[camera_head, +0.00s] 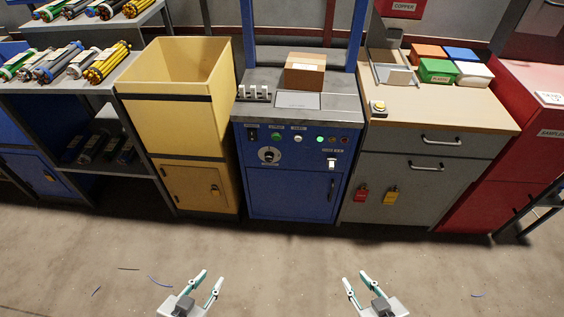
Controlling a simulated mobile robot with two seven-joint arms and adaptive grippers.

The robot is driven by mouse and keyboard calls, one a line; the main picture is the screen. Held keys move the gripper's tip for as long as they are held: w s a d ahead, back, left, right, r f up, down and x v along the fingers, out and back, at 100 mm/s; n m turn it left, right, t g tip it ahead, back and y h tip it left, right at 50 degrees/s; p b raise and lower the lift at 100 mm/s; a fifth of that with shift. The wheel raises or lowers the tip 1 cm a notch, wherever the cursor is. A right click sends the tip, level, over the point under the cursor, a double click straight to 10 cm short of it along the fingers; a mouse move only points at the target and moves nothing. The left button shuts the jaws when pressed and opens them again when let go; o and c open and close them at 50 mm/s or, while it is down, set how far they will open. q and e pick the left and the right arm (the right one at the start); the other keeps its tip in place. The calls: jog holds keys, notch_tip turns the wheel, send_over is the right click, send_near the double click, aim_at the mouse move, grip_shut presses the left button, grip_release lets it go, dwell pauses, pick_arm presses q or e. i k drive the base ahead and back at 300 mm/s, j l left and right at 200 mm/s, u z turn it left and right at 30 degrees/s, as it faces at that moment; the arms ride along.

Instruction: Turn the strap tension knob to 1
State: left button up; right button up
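A round dial knob (269,155) with a pale scale ring sits on the left of the front panel of the blue machine (292,194). Its numbers and pointer setting are too small to read. My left gripper (208,279) is open and empty, low over the floor in front of the machine and left of the knob. My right gripper (357,282) is open and empty, low over the floor and right of the knob. Both are well apart from the machine.
A cardboard box (305,71) stands on the machine top. The panel also has a green button (276,136) and a white switch (331,164). A yellow bin (180,98) stands left, a grey cabinet (408,180) right. The floor in front is mostly clear, with a few cable scraps.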

aim_at(269, 156)
jog(key=l, duration=1)
jog(key=i+l, duration=0.15)
jog(key=l, duration=0.15)
jog(key=i+l, duration=0.25)
jog(key=l, duration=0.3)
